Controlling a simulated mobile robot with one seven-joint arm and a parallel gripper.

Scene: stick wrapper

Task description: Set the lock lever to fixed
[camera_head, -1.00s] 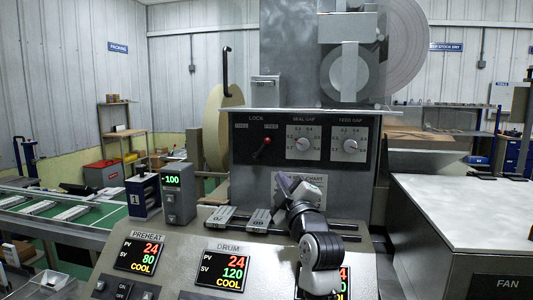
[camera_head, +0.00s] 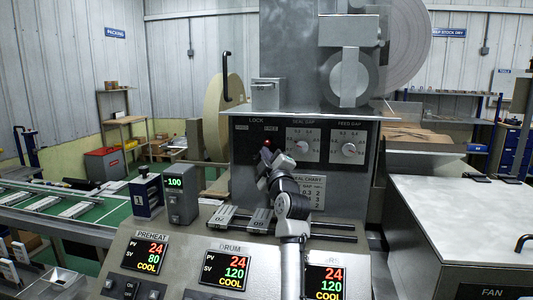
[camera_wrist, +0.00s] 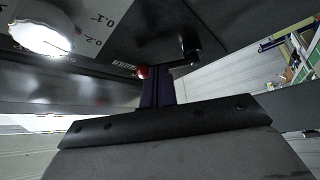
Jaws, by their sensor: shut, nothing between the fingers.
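The lock lever is on the dark panel under LOCK. Its red knob (camera_head: 267,142) points up and right, to the label on the right, which reads like FREE. In the wrist view the red knob (camera_wrist: 143,72) shows just left of my fingertips, with a dark round stub, apparently the lever's pivot (camera_wrist: 190,52), to the upper right. My gripper (camera_head: 264,158) is shut and empty, its tips just below the knob and over the lever's lower part. My gripper (camera_wrist: 160,80) also shows in the wrist view. I cannot tell whether it touches the lever.
The seal gap dial (camera_head: 303,147) and feed gap dial (camera_head: 348,149) sit right of the lever. The seal chart (camera_head: 311,190) is below them. Rails with grey blocks (camera_head: 260,220) and the sloped display console (camera_head: 190,250) lie beneath my arm.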

